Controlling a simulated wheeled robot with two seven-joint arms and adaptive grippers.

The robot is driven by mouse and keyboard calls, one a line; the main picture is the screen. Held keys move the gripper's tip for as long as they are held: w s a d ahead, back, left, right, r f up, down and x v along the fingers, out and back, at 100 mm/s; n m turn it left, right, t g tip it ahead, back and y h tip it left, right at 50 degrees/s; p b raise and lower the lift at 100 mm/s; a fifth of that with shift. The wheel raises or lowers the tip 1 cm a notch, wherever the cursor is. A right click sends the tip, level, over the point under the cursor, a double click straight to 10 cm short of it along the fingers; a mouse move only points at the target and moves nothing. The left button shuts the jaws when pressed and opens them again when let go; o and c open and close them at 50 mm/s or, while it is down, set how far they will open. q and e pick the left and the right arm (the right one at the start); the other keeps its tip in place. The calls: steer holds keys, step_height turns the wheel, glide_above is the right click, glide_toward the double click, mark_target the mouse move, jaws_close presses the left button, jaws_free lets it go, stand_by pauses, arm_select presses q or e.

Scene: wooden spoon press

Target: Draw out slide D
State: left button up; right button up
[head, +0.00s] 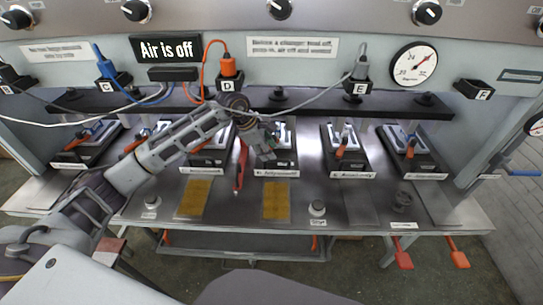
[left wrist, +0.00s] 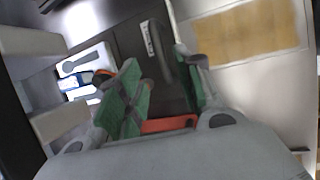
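Several slides in dark frames stand in a row along the steel bench. Their front labels are too blurred to read a letter. The slide fourth from the left (head: 285,158), which I take as slide D by its place in the row, is partly behind my left gripper (head: 262,157). In the left wrist view, my left gripper (left wrist: 160,88) has its green-padded fingers apart. A dark front bar with a white label (left wrist: 151,38) shows beyond the gap. An orange-red bar (left wrist: 168,124) crosses low between the fingers; whether they touch it is unclear. My right gripper is out of view.
A sign (head: 167,48) reads "Air is off". A D-marked socket (head: 228,87) holds an orange plug. Cables cross the panel above the arm. Yellow-brown pads (head: 276,201) and small knobs (head: 317,208) lie at the bench front. Red pedals (head: 403,258) hang below right.

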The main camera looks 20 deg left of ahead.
mark_target(270, 161)
arm_select(q)
steer(key=x, duration=0.3)
steer(key=shift+f, duration=0.2)
steer(key=shift+w+d+f, duration=0.1)
steer(key=shift+d+f, duration=0.1)
steer(key=shift+f, duration=0.3)
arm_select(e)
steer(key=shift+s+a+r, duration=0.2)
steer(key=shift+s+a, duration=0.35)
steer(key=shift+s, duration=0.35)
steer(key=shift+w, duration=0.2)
arm_select(q)
steer(key=shift+c, duration=0.8)
jaws_close()
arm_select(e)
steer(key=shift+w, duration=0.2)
